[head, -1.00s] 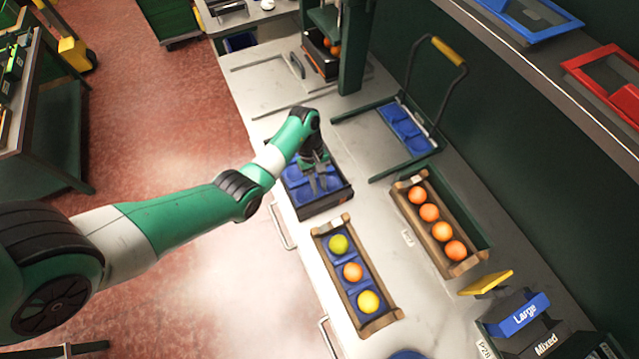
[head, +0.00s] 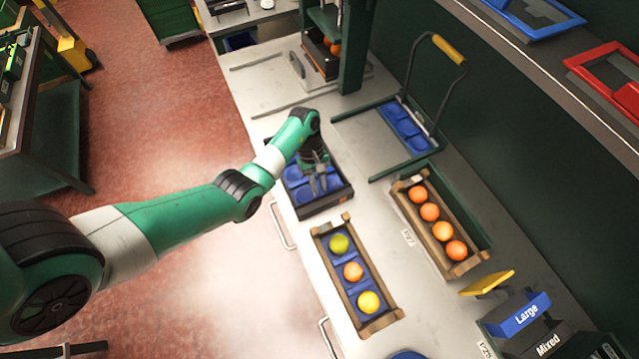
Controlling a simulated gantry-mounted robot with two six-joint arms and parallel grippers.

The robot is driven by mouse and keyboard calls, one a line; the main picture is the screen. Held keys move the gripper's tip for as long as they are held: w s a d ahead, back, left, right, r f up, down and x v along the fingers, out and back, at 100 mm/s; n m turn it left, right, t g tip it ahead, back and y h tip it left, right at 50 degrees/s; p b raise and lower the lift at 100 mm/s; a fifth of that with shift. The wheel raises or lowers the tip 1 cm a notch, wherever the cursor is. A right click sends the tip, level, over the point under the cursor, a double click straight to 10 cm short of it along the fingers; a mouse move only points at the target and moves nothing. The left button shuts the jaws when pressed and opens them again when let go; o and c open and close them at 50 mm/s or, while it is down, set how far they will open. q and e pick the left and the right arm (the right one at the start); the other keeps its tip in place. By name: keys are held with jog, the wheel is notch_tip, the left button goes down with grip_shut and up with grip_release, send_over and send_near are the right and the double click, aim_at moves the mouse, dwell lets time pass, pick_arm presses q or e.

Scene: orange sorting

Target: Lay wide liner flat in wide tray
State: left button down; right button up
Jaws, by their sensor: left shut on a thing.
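The wide tray (head: 326,204) is a dark, low-walled box on the pale bench, near its front edge. The blue wide liner (head: 294,176), with round cups, lies within the tray's walls and looks about level. I cannot tell whether it touches the floor everywhere. My left gripper (head: 319,186) points down over the tray and is shut on the liner. The gripper hides part of the liner and the exact grip point. My right gripper is out of view.
A wooden tray (head: 347,290) with a green, an orange and a yellow fruit stands just in front. Another wooden tray (head: 415,238) holds several oranges to the right. A blue cupped panel (head: 404,124) with a yellow-handled frame (head: 449,49) and a green post (head: 355,60) stand behind.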

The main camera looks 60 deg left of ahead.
pick_arm(q)
jog(key=shift+f+b, duration=0.3)
jog(key=shift+f, duration=0.15)
jog(key=shift+c, duration=1.7)
grip_release()
jog(key=shift+r, duration=0.1)
notch_tip(320, 180, up, 8)
jog(key=p, duration=0.8)
